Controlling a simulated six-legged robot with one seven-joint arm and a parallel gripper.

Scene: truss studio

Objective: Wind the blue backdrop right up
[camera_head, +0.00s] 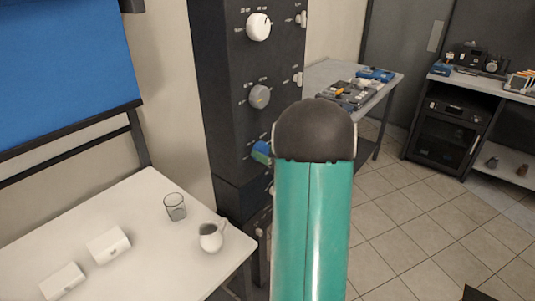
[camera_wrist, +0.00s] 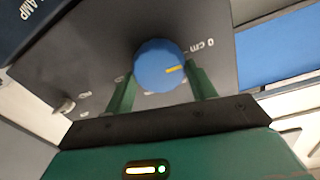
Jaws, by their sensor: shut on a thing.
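The blue backdrop (camera_head: 62,68) hangs at the upper left of the head view, its lower edge on a dark bar above the white table. A blue strip of it (camera_wrist: 278,42) shows at the right of the wrist view. A round blue knob (camera_wrist: 158,62) with a yellow mark sits on a dark panel; the mark points towards the printed "0 cm". My gripper (camera_wrist: 161,74) is shut on the knob, one green finger on each side. In the head view my arm hides most of the gripper; a bit of blue (camera_head: 261,148) shows beside it.
The dark column (camera_head: 228,100) carries a white knob (camera_head: 258,27) and a grey knob (camera_head: 259,97). A white table (camera_head: 130,215) holds a glass (camera_head: 175,206), a small jug (camera_head: 211,237) and two white boxes. A bench and a black cabinet stand right; tiled floor lies clear between.

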